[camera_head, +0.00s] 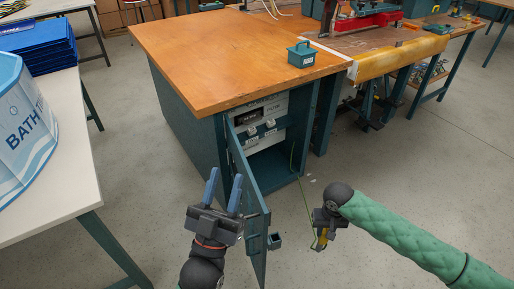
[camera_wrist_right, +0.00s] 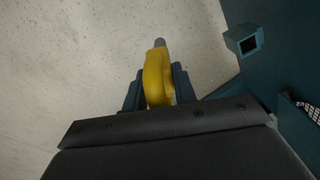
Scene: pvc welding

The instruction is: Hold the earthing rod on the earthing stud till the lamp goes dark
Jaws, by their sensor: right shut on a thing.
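The yellow earthing rod (camera_head: 322,239) is in my right gripper (camera_head: 322,226), which is shut on it, low in front of the open cabinet. It also shows in the right wrist view (camera_wrist_right: 156,78), with its grey tip free of contact. A thin green cable (camera_head: 308,203) runs from the cabinet towards the rod. My left gripper (camera_head: 224,190) is open and empty in front of the cabinet door (camera_head: 247,180). A pale panel (camera_head: 262,122) with a dark display and two round fittings shows inside the cabinet. I cannot make out the earthing stud or the lamp's state.
A teal box (camera_head: 301,55) sits on the wooden bench top (camera_head: 205,50). A white table (camera_head: 60,190) stands left.

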